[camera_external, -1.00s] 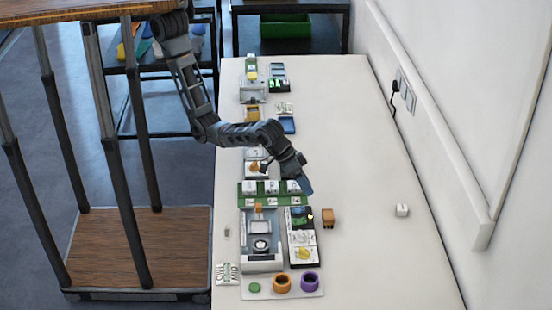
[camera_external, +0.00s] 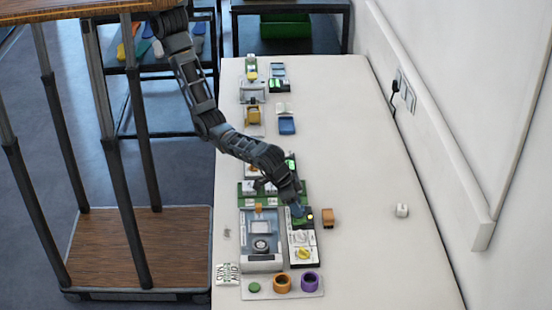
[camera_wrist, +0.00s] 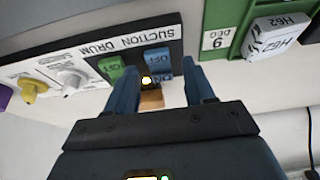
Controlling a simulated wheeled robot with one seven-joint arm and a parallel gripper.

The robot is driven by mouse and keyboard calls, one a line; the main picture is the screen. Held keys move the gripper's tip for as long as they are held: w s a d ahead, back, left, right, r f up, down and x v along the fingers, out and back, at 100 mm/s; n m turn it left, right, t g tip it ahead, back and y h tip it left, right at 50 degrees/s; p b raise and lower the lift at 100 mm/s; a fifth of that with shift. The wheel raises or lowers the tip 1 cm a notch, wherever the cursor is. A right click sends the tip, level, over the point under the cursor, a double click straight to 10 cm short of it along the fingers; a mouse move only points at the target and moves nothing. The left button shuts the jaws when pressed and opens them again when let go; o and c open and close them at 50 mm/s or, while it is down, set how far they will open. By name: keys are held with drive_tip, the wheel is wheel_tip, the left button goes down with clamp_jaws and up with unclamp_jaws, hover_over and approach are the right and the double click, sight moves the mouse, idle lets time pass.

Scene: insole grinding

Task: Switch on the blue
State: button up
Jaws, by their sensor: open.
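The blue switch (camera_wrist: 157,60) is on the white and black control panel (camera_wrist: 90,48), by the label SUCTION in the wrist view. An OFF marking shows on it; its lower part is partly hidden. Contact cannot be told. In the external view my gripper (camera_external: 300,211) is over the far end of the panel (camera_external: 302,240).
A yellow knob (camera_wrist: 32,88) and a white knob (camera_wrist: 70,80) stand on the panel. A green tray (camera_wrist: 226,32) with white blocks is beside it. A brown block (camera_external: 327,217) stands just right of the panel. The table's right side (camera_external: 380,260) is mostly clear.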

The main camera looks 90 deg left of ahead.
drive_tip(key=shift+f, duration=0.15)
drive_tip(key=shift+c, duration=0.3)
clamp_jaws()
drive_tip(key=shift+w+r+g+p, duration=0.3)
drive_tip(key=shift+w+g+p, duration=0.1)
drive_tip(key=shift+g+p, duration=0.35)
drive_tip(key=shift+w+f+g, duration=0.15)
drive_tip(key=shift+g, duration=0.5)
drive_tip(key=shift+w+f+g, duration=0.1)
drive_tip(key=shift+w+g, duration=0.05)
drive_tip(key=shift+g, duration=0.45)
drive_tip(key=shift+o, duration=0.3)
unclamp_jaws()
drive_tip(key=shift+r, duration=0.1)
